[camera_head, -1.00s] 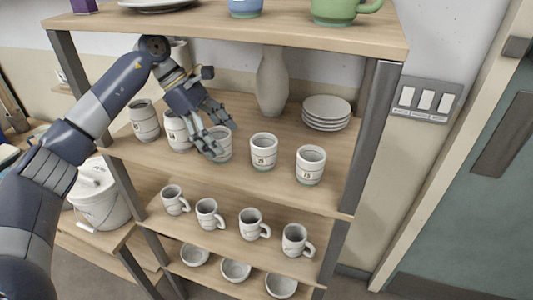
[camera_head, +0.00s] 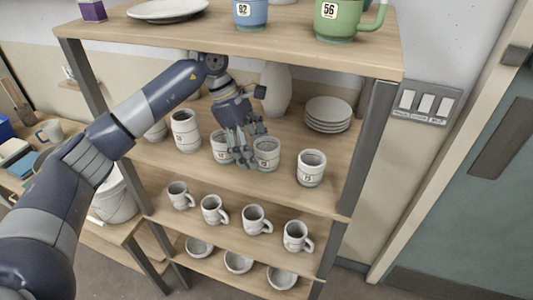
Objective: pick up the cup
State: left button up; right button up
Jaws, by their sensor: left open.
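Several pale ribbed cups with small number labels stand in a row on the shelf below the top board. They include a left cup (camera_head: 186,133), a middle cup (camera_head: 219,150), a cup right of it (camera_head: 267,156) and a right end cup (camera_head: 311,170). My left gripper (camera_head: 246,150) is open and empty, fingers pointing down, between the middle cup and the cup right of it. Its fingers partly cover both; I cannot tell whether they touch. My right gripper is not in view.
A vase (camera_head: 276,90) and stacked plates (camera_head: 328,114) stand behind the cups. The top board (camera_head: 290,42) overhangs my gripper, and a dark post (camera_head: 366,150) bounds the right. Mugs (camera_head: 256,220) and bowls (camera_head: 238,262) fill the lower shelves. Bare shelf shows around the right end cup.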

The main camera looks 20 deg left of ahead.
aim_at(267, 153)
pick_arm(q)
jog(key=d+p, duration=0.2)
jog(key=d, duration=0.1)
jog(key=shift+d+f, duration=0.2)
jog(key=shift+d, duration=0.1)
jog(key=shift+w+d+f, duration=0.1)
jog(key=shift+f, duration=0.25)
jog(key=shift+a, duration=0.2)
jog(key=shift+c, duration=1.1)
jog(key=shift+d, duration=0.1)
jog(key=c, duration=1.1)
